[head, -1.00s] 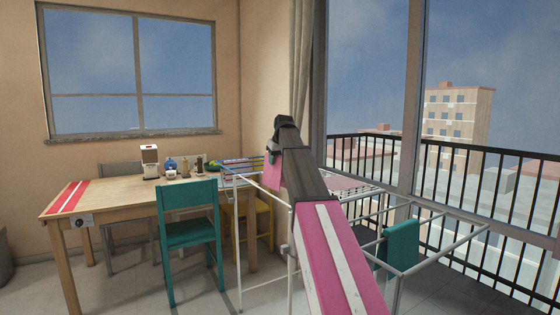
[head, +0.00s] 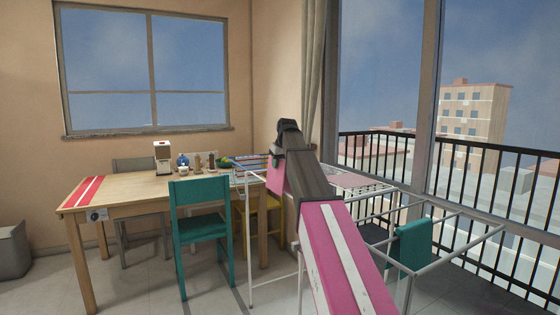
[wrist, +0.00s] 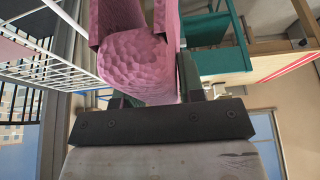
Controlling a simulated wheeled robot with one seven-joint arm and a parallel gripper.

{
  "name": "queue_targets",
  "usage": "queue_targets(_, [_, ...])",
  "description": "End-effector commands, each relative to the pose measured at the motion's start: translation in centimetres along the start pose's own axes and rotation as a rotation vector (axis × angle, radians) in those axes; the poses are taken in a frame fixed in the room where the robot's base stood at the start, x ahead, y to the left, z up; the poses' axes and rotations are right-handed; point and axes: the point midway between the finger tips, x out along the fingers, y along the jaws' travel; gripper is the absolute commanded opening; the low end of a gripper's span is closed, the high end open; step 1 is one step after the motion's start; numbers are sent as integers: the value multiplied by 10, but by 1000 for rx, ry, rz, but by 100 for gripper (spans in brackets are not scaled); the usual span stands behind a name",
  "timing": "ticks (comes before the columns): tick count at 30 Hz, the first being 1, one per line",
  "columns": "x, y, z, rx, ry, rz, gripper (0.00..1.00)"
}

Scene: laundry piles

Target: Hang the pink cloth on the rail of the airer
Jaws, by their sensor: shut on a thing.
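The pink cloth (wrist: 140,70) hangs in folds from my gripper (wrist: 150,92), which is shut on it in the wrist view. In the head view a small part of the cloth (head: 275,179) shows at the left of my gripper; my arm hides the rest. The white airer (head: 455,257) stands in front of me, partly behind my arm. My gripper is over the airer's far left side in the picture. I cannot tell whether the cloth touches a rail.
A teal cloth (head: 412,246) hangs on the airer's right part. A teal chair (head: 201,212) and a wooden table (head: 130,188) with small items stand to the left. A black balcony railing (head: 480,190) is behind. Open floor (head: 150,285) lies at the front left.

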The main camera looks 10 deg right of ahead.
Motion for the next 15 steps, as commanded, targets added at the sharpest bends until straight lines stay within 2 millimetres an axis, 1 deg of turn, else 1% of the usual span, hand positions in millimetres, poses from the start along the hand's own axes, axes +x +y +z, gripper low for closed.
queue_targets(15, [33,0,14,0,0,0,10])
